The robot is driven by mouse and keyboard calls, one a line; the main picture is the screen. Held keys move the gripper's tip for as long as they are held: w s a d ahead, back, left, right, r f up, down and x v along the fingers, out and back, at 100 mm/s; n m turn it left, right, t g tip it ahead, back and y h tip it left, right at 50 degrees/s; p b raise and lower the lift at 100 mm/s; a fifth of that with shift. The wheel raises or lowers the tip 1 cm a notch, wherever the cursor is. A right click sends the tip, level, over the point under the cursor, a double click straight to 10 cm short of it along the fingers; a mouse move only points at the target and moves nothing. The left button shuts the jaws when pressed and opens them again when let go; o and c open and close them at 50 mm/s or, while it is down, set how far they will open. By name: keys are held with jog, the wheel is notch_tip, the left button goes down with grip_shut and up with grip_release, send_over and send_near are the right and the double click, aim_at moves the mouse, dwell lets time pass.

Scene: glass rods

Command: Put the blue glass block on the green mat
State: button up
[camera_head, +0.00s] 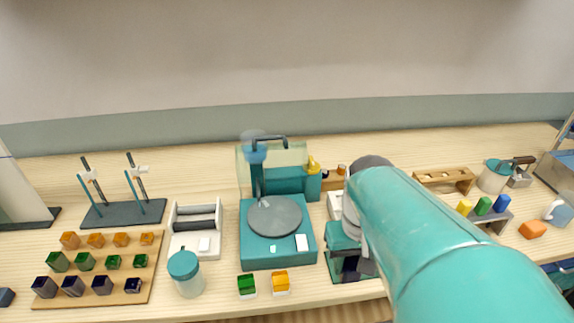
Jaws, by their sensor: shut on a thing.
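My gripper (352,269) points down near the front edge of the bench, right of the teal machine. It is shut on a small dark block that looks like the blue glass block (366,268), though the fingers and wrist hide most of it. I cannot make out a green mat; the space below and behind my gripper and arm is hidden.
A wooden tray (147,290) at left holds rows of orange, green and dark blue cubes. A green block (246,284) and an orange block (281,281) stand at the front edge. The teal machine (250,247) and a teal-lidded jar (187,281) stand nearby.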

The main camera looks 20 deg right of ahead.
jog(key=shift+s+d+f, duration=0.15)
jog(key=shift+s+d, duration=0.05)
jog(key=shift+s, duration=0.05)
jog(key=shift+w+d+f, duration=0.15)
jog(key=shift+d, duration=0.1)
jog(key=w+d+f, duration=0.2)
jog(key=d, duration=0.1)
jog(key=w+d+f, duration=0.5)
jog(key=d+f, duration=0.1)
jog(key=shift+w+d+f, duration=0.2)
jog(key=shift+w+d, duration=0.05)
jog(key=shift+w, duration=0.05)
jog(key=shift+w+d+f, duration=0.1)
jog(key=shift+d+f, duration=0.15)
jog(key=shift+f, duration=0.15)
jog(key=shift+w+d+f, duration=0.15)
jog(key=shift+f, duration=1.55)
jog(key=shift+f, duration=0.1)
jog(key=o, duration=0.9)
